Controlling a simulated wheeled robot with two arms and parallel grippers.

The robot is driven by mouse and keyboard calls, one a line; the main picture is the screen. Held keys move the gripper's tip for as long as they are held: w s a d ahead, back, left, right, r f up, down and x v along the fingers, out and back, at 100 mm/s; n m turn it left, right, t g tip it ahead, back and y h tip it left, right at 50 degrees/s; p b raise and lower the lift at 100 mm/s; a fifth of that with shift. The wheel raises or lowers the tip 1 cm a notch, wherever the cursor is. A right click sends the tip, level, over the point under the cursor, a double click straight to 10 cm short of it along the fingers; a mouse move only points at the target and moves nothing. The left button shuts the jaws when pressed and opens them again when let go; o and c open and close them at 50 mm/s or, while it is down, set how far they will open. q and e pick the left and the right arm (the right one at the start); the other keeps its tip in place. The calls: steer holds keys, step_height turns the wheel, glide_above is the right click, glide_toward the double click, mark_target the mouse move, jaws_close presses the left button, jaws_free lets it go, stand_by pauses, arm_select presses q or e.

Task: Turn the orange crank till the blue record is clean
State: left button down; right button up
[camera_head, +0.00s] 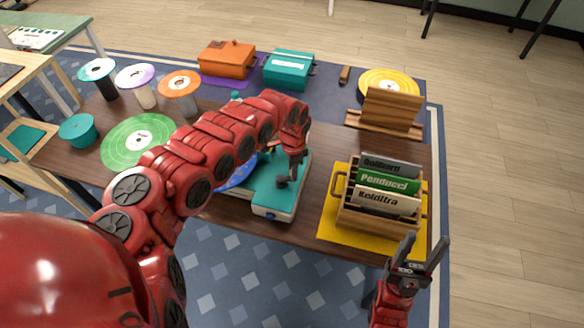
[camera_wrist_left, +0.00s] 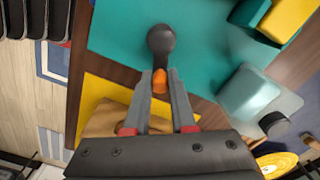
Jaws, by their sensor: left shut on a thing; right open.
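The teal cleaning machine (camera_head: 292,195) stands near the front of the brown table. The blue record (camera_head: 238,178) lies on it, mostly hidden behind my left arm, so I cannot tell how clean it is. My left gripper (camera_head: 291,176) reaches down over the machine. In the left wrist view its fingers (camera_wrist_left: 160,85) are shut on the orange crank knob (camera_wrist_left: 159,81), which joins a dark crank arm (camera_wrist_left: 161,42). My right gripper (camera_head: 418,260) is open and empty, in front of the table at the right.
A wooden rack (camera_head: 378,220) of labelled sleeves stands on a yellow mat (camera_head: 346,238) to the right. A green record (camera_head: 130,142) and several spindles with discs are at the left. Orange (camera_head: 226,60) and teal (camera_head: 289,69) boxes, a wooden stand (camera_head: 389,110) and a yellow record (camera_head: 384,80) are behind.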

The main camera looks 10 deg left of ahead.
arm_select(q)
steer(key=m, duration=0.1)
steer(key=s+m, duration=0.1)
steer(key=m, duration=0.1)
steer(key=m+p, duration=0.1)
steer(key=shift+s+d+m, duration=0.1)
steer(key=shift+s+m, duration=0.2)
steer(key=shift+s+a+m+p, duration=0.1)
steer(key=shift+s+m+p, duration=0.2)
steer(key=shift+m, duration=0.55)
steer(key=shift+s+a+m+p, duration=0.1)
steer(key=shift+s+m+p, duration=0.2)
steer(key=shift+m, duration=0.5)
steer(key=shift+s+m+p, duration=0.15)
steer(key=shift+m+p, duration=0.2)
steer(key=shift+m, duration=0.5)
steer(key=c, duration=0.8)
jaws_free()
steer(key=shift+o, duration=0.2)
